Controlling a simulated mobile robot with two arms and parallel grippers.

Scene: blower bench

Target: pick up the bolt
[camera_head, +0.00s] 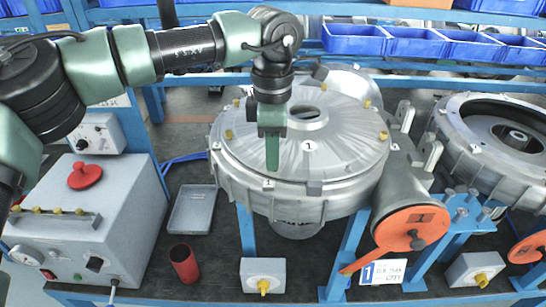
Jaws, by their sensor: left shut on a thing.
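The silver round blower (345,150) stands on a blue frame in the middle, with several brass bolts around its rim, such as one at the left (228,134) and one at the right (383,135). My left gripper (272,168) points straight down over the front part of the blower's cover, near the front rim. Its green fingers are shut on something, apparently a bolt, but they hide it. I cannot tell whether it is clear of the cover. My right gripper is not in view.
A grey control box (130,215) with a red knob stands at the left. An empty grey tray (192,210) and a red cup (185,263) are left of the blower. A second, open blower (470,145) is at the right. Blue bins (355,40) line the back.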

